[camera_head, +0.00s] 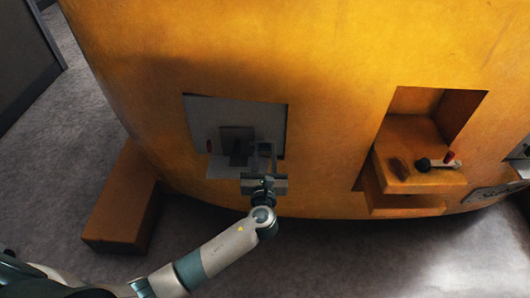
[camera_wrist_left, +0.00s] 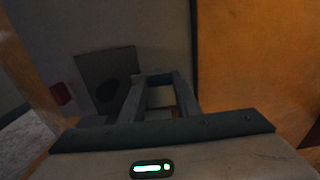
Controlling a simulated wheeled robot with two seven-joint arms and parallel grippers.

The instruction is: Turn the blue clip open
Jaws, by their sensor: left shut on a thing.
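My left gripper (camera_head: 263,150) reaches into the pale recess in the yellow casting, at its right side. In the left wrist view my left gripper (camera_wrist_left: 158,82) is shut on a small dark blue-grey piece, which I take to be the blue clip (camera_wrist_left: 157,77); its colour is hard to tell in the shade. A dark square plate (camera_head: 236,135) stands to the left of the fingers; it also shows in the left wrist view (camera_wrist_left: 108,70), with a dark round shape on it. The fingers hide part of the clip. My right gripper is not in view.
The yellow casting (camera_head: 330,60) fills the back. A small red piece (camera_head: 209,146) sits at the recess's left side. To the right, a second opening has a ledge (camera_head: 410,178) bearing a red-and-black handled piece (camera_head: 438,162). A yellow block (camera_head: 122,205) juts out at left.

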